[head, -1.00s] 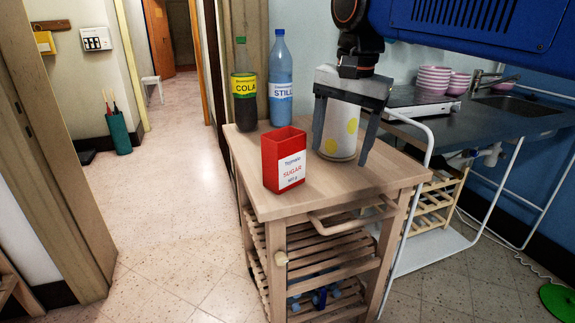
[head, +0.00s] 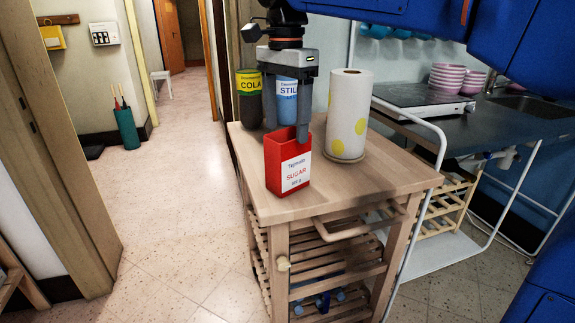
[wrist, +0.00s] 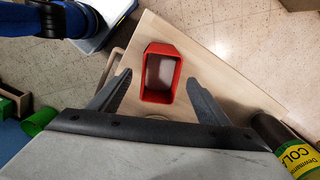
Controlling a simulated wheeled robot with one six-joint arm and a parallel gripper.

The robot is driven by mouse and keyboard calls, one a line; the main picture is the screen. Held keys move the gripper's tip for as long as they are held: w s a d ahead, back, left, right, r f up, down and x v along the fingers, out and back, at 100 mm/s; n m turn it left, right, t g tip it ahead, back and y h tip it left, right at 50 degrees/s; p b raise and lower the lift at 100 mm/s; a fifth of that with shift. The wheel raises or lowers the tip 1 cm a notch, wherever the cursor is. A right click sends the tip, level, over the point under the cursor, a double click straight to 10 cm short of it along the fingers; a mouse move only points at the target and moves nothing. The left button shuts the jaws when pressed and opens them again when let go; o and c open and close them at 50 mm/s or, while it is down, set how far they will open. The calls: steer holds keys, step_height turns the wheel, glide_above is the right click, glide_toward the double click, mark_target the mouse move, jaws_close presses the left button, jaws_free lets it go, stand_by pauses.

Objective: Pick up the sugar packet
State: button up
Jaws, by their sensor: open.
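The red sugar packet (head: 288,163) stands upright near the front left of the wooden cart top (head: 385,178), its white label facing the head camera. In the wrist view its open top, with pale contents, shows as a red rim (wrist: 160,72). My gripper (head: 287,135) points down over the cart, above or just behind the packet in the head view. In the wrist view my gripper (wrist: 156,88) is open, with one finger on each side of the packet. Both fingers look apart from it, and nothing is held.
A cola bottle (head: 249,98) and a water bottle (head: 287,101) stand behind my gripper at the cart's back left. A yellow-dotted paper roll (head: 348,115) stands right of it. The cart's front right is clear. Pink bowls (head: 457,78) sit on the counter.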

mark_target(288, 171)
step_height(288, 171, down, 7)
steer(key=shift+f, duration=0.1)
steer(key=shift+w+d+f, duration=0.1)
steer(key=shift+f, duration=1.25)
steer(key=shift+w+d+f, duration=0.1)
steer(key=shift+f, duration=1.25)
steer(key=c, duration=1.4)
steer(key=shift+c, duration=0.2)
steer(key=shift+r, duration=0.1)
steer(key=shift+r, duration=4.85)
steer(key=shift+s, duration=0.1)
